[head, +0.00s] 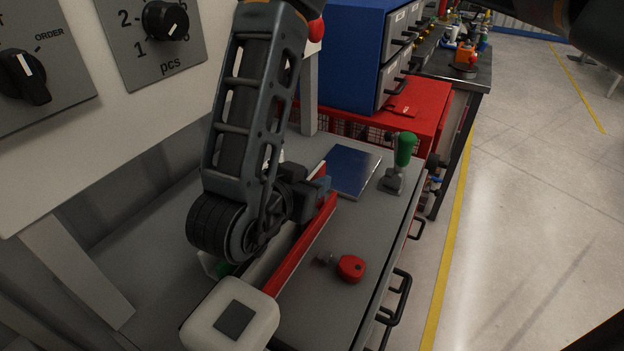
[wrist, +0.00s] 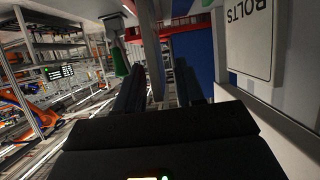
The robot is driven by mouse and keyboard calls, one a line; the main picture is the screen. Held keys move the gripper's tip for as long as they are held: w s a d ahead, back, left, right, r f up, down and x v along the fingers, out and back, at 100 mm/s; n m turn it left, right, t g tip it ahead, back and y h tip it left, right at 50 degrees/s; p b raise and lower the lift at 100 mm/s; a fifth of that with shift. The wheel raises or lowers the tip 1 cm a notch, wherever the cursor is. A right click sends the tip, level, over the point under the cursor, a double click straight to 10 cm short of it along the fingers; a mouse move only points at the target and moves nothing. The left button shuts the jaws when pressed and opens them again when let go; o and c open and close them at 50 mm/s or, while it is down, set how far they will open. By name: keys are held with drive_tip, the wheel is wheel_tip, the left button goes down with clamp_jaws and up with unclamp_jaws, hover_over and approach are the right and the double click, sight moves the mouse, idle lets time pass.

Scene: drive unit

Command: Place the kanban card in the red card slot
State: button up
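A flat blue panel with a pale edge (head: 352,169) lies on the grey bench top in the head view; it looks like the kanban card, but no print on it can be read. A long red strip (head: 306,246) runs diagonally along the bench beside a white block; I cannot tell whether it is the red card slot. My gripper (head: 318,186) is low over the bench, by the strip's far end and just left of the blue panel.
A green-handled lever (head: 404,150) stands right of the blue panel. A red knob (head: 351,268) is on the near bench top. A blue drawer cabinet (head: 345,50) stands behind on a red surface (head: 425,98). A panel with dials (head: 162,20) rises at left; open floor lies right.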

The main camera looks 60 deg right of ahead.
drive_tip(key=b+v, duration=0.1)
drive_tip(key=v, duration=1)
drive_tip(key=shift+a, duration=0.1)
